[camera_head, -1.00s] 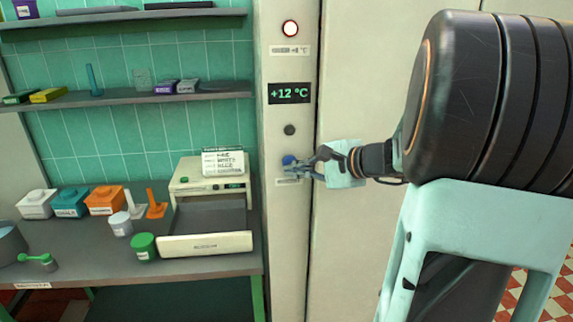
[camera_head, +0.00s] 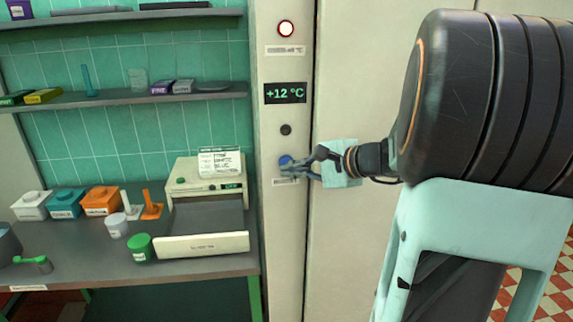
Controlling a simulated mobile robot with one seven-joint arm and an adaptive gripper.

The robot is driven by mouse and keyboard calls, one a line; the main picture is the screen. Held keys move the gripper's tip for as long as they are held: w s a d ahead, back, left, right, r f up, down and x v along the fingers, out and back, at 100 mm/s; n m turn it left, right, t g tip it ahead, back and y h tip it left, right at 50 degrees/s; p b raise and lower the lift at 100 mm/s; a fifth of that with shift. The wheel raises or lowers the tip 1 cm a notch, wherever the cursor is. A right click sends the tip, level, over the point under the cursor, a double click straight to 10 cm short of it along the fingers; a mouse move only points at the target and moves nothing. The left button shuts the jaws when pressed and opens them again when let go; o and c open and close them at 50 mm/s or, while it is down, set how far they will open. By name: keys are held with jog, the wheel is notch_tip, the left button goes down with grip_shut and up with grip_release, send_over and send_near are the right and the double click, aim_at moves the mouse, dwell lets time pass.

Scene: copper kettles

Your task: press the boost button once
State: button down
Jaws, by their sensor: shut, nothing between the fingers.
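The blue button (camera_head: 285,160) sits low on the pale control column, above a small label (camera_head: 286,181) too small to read. My gripper (camera_head: 287,168) is shut and empty, with its fingertips at the button's lower right side, partly covering it. I cannot tell whether the fingertips touch the button or whether it is pushed in.
A bench on the left holds a cream machine with a tray (camera_head: 204,244), a green-lidded jar (camera_head: 140,248) and several coloured boxes. Shelves (camera_head: 120,97) hang above it. A large pale door panel (camera_head: 355,80) is right of the column, behind my arm.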

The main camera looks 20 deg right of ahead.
jog(key=shift+w, duration=0.1)
jog(key=shift+w+d, duration=0.1)
jog(key=shift+w, duration=0.2)
jog(key=shift+w+d+b, duration=0.15)
jog(key=shift+w+b, duration=0.2)
jog(key=shift+w, duration=0.1)
dwell(0.8)
jog(key=shift+s, duration=0.1)
jog(key=shift+s+a+b, duration=0.25)
jog(key=shift+s+b, duration=0.2)
jog(key=shift+s, duration=0.3)
jog(key=s, duration=0.2)
jog(key=s+a+b, duration=0.1)
jog(key=s, duration=0.1)
jog(key=shift+s+a, duration=0.2)
jog(key=shift+s, duration=0.2)
dwell(0.5)
